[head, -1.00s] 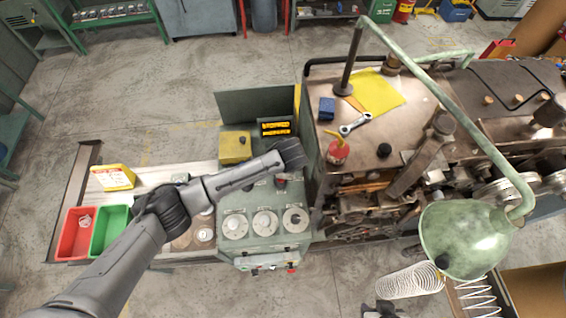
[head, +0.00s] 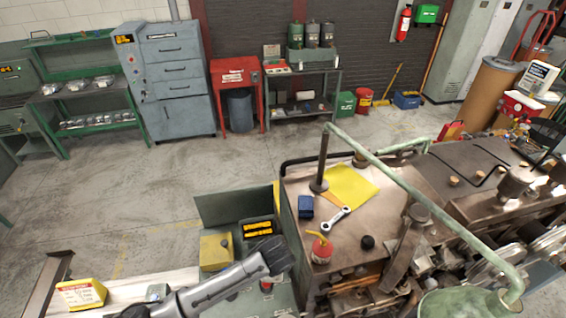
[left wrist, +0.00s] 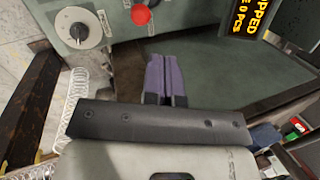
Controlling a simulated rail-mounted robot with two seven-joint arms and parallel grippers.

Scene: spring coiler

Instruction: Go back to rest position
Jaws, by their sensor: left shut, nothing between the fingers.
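In the head view my left arm comes in from the bottom left, and its dark wrist end (head: 268,254) is over the control panel of the spring coiler (head: 385,215). The fingers are hidden there. In the left wrist view my left gripper (left wrist: 166,78) shows its two purple fingers together, with nothing between them. Ahead of it are a red button (left wrist: 141,14), a dial (left wrist: 79,31) and the lit display (left wrist: 252,15). The display also shows in the head view (head: 260,228). My right gripper is not in view.
A green lamp arm (head: 425,208) crosses above the machine. A blue block (head: 306,207), a wrench (head: 336,220) and a red oil can (head: 321,250) are on its top. A yellow box (head: 81,294) stands at the left. The floor (head: 130,205) behind is clear.

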